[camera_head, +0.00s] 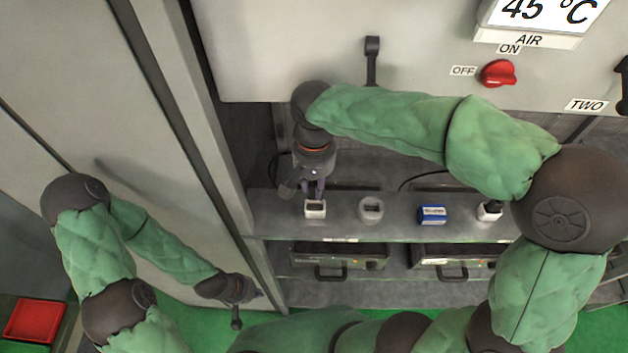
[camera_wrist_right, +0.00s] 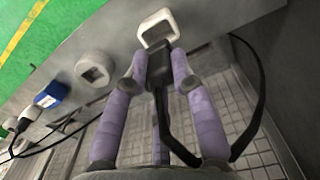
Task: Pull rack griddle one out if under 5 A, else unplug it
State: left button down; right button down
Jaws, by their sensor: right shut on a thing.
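My right gripper (camera_head: 316,192) reaches down to the white square socket (camera_head: 315,209) at the left end of the shelf edge. In the right wrist view its purple fingers (camera_wrist_right: 160,62) are shut on a black plug (camera_wrist_right: 159,82) with a black cable, right by the white socket (camera_wrist_right: 157,28). I cannot tell whether the plug is seated in it. Two dark rack units with handles, a left one (camera_head: 338,257) and a right one (camera_head: 450,256), sit below the shelf. No current reading is legible. My left gripper (camera_head: 237,320) hangs low at the left, its fingers too small to judge.
Along the shelf edge are a grey socket (camera_head: 371,208), a blue block (camera_head: 432,215) and a white socket with a black plug (camera_head: 490,210). A red knob (camera_head: 498,74) and a 45 °C display (camera_head: 540,14) are on the panel above. A red tray (camera_head: 35,320) is lower left.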

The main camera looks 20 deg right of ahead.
aim_at(314, 198)
jog(key=shift+f, duration=0.6)
jog(key=shift+f+b, duration=1.9)
jog(key=shift+f, duration=0.4)
dwell(1.3)
jog(key=c, duration=1)
grip_release()
jog(key=shift+o, duration=0.2)
notch_tip(314, 198, up, 12)
jog(key=shift+f, duration=0.1)
